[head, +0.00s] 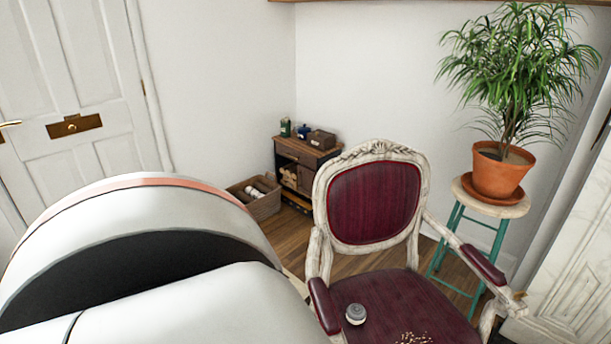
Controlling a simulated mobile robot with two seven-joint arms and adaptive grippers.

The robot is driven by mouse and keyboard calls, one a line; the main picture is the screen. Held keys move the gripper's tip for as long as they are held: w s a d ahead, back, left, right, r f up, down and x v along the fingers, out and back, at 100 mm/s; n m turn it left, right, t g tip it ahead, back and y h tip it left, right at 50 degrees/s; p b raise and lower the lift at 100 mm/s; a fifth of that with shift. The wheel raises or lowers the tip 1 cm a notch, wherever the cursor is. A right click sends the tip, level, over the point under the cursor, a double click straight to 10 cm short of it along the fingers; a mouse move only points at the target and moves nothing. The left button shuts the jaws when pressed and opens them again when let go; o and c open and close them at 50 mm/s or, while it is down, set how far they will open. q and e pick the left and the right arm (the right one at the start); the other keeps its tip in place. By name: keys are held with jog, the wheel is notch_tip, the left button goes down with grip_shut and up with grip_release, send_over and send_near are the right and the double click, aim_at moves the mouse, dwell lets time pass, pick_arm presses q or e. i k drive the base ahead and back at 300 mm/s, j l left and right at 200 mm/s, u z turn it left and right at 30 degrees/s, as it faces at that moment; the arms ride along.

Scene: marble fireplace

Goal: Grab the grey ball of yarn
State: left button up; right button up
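A small grey round thing (355,314) sits on the dark red seat of the armchair (396,297), near the seat's left side. It may be the grey ball of yarn, but it is too small to make out any strands. Its top looks paler than its sides. Neither of my grippers shows in the head view. A large white and black rounded part, likely one of my own arm links, fills the lower left and hides the floor there.
Tan specks (413,338) lie on the seat's front. A potted plant (497,170) stands on a teal-legged stool (466,215) at right. A small wooden cabinet (300,165) and a basket (258,203) stand behind left. A white door (70,90) is at far left.

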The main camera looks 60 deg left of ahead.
aim_at(356, 313)
jog(key=u, duration=1.45)
